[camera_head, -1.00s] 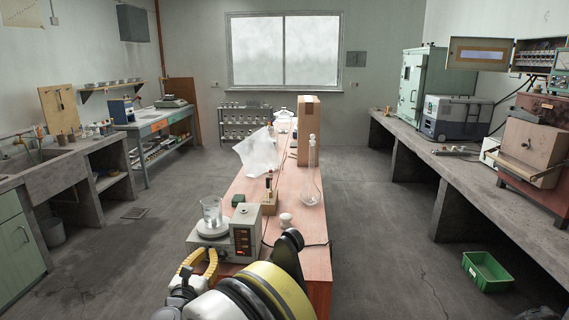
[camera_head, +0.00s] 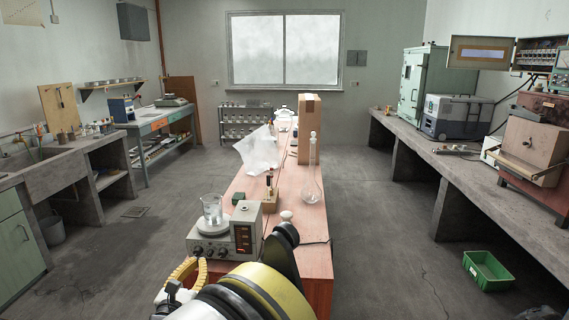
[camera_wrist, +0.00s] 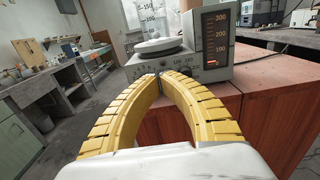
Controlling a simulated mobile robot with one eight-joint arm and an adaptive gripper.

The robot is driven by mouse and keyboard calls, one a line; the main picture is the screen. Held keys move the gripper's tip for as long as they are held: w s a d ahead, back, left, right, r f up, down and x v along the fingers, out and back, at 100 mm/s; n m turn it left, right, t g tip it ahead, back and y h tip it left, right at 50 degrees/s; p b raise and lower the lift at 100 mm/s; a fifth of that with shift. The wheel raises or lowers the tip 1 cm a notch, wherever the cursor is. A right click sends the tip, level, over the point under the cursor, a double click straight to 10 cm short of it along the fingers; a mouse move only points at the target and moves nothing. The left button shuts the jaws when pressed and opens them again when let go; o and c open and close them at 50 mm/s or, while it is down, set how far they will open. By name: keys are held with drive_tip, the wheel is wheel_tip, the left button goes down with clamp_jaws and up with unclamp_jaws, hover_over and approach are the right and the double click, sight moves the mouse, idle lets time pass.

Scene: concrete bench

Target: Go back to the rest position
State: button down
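My gripper (camera_wrist: 160,78) has two curved yellow fingers that meet at their tips in the wrist view, with nothing between them. In the head view my gripper (camera_head: 188,268) is partly hidden by my arm at the near end of the wooden bench (camera_head: 262,205). It is just in front of a hotplate stirrer (camera_head: 216,250). The stirrer also shows in the wrist view (camera_wrist: 185,72), beyond the fingertips. A glass beaker (camera_head: 212,208) stands on its round plate.
A stoppered flask (camera_head: 312,185), a cardboard box (camera_head: 307,130), a crumpled clear sheet (camera_head: 258,152) and a small green block (camera_head: 238,198) are on the bench. A green crate (camera_head: 487,270) is on the floor at right. Floor on both sides is mostly clear.

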drive_tip(key=d+r+n+y, duration=0.4)
drive_tip(key=d+r+n, duration=0.2)
drive_tip(key=r+n, duration=0.45)
drive_tip(key=d+r+n+y, duration=0.4)
drive_tip(key=d+r+n, duration=0.2)
drive_tip(key=r+n, duration=0.5)
drive_tip(key=s+d+f+n+g+h, duration=0.3)
drive_tip(key=s+d+f+n+g, duration=0.2)
drive_tip(key=s+d, duration=0.8)
drive_tip(key=s+d+f+n+g+h, duration=0.3)
drive_tip(key=s+d+f+n+g, duration=0.3)
drive_tip(key=d, duration=1.1)
drive_tip(key=s+f+n, duration=0.4)
drive_tip(key=s+f, duration=0.2)
drive_tip(key=s, duration=0.2)
drive_tip(key=shift+s+f+h, duration=0.2)
drive_tip(key=shift+s+h, duration=0.1)
drive_tip(key=shift+h, duration=0.1)
